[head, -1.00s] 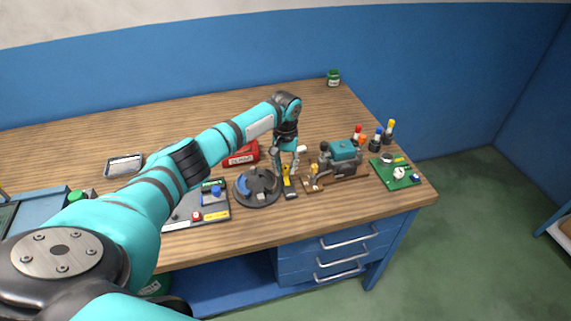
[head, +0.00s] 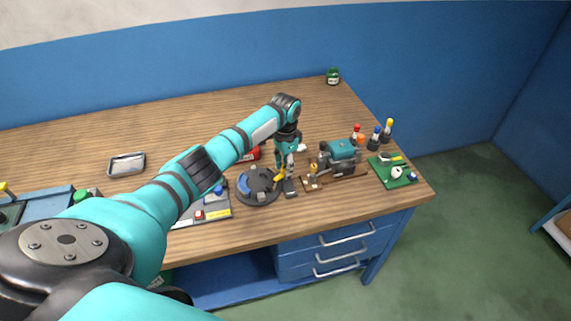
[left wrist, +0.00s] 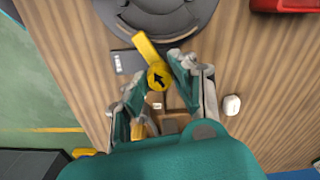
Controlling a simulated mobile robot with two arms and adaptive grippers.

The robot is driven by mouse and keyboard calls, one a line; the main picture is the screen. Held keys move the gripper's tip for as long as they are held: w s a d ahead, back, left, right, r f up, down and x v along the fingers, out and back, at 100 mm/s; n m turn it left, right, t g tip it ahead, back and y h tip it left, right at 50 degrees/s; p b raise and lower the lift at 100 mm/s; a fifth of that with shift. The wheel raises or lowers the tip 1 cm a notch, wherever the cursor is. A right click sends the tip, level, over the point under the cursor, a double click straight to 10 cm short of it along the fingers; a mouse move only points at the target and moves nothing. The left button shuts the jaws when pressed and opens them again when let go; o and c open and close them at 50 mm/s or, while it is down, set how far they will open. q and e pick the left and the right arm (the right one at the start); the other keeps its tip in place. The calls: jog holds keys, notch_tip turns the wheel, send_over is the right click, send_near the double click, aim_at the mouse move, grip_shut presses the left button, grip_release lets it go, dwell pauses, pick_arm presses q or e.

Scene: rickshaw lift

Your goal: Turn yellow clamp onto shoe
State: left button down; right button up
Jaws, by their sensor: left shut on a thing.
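The yellow clamp (left wrist: 158,77) is a bar with a round hub bearing a black arrow; in the head view it shows as a small yellow piece (head: 280,177). My left gripper (head: 285,168) is shut on the hub, with a fingertip on either side in the left wrist view (left wrist: 155,80). The bar slants from the hub toward the rim of a round dark fixture (left wrist: 165,22), which also shows in the head view (head: 257,199). A dark block (left wrist: 128,62) lies beside the bar. I cannot tell which part is the shoe, or whether the bar touches the rim. My right gripper is out of view.
A teal machine (head: 340,152) stands right of the gripper, with a green board (head: 392,174) and several small bottles beyond. A red box (head: 250,154) is behind the fixture. A metal tray (head: 126,165) lies left. The back of the table is mostly clear.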

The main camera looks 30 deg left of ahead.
pick_arm(q)
jog(key=m, duration=0.5)
jog(key=shift+w+r, duration=0.1)
jog(key=shift+m, duration=0.4)
jog(key=c, duration=1.1)
grip_release()
jog(key=shift+o, duration=0.2)
notch_tip(320, 180, up, 12)
